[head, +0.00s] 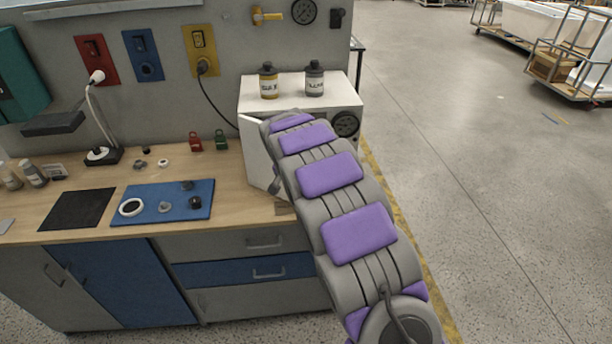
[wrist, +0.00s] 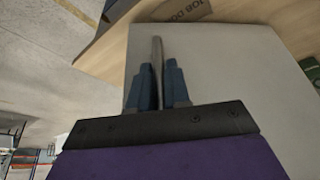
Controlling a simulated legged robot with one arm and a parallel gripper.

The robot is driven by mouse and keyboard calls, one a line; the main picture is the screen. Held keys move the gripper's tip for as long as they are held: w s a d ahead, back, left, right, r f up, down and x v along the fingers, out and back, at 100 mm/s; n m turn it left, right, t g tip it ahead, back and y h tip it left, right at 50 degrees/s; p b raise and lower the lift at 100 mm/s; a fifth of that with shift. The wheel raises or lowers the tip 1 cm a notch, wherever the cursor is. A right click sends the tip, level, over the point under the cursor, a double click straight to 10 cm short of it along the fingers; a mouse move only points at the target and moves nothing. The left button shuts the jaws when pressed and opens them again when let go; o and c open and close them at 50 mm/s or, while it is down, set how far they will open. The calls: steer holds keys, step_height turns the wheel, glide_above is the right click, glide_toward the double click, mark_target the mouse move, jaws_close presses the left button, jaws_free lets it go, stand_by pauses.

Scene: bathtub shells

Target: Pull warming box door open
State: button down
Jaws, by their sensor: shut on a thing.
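The white warming box (head: 288,83) stands on the right end of the workbench. Its white door (head: 257,152) shows at the left of the front and looks angled out from the box. My arm hides most of the front, so the size of the gap cannot be told. In the wrist view the pale door (wrist: 225,65) fills the middle, and a thin grey handle (wrist: 157,50) stands between the two blue fingers. My gripper (wrist: 159,88) is shut on this handle. The fingertips are hidden behind my arm in the head view.
Two labelled bottles, one yellow (head: 268,82) and one grey (head: 314,80), stand on the box. A blue mat (head: 150,196) with small parts, a lamp (head: 101,152) and red and green padlocks (head: 222,142) are on the workbench (head: 240,216). Open floor (head: 490,190) lies to the right.

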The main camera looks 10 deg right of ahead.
steer(key=s+a+m+g+h+b, duration=0.1)
steer(key=s+a+m, duration=0.2)
steer(key=a, duration=0.6)
steer(key=s+a+m+h+b, duration=0.1)
steer(key=s+a+m, duration=0.2)
steer(key=a, duration=0.6)
steer(key=shift+s+g+b, duration=0.15)
steer(key=shift+g+b, duration=0.25)
steer(key=c, duration=1.2)
jaws_free()
steer(key=shift+o, duration=0.2)
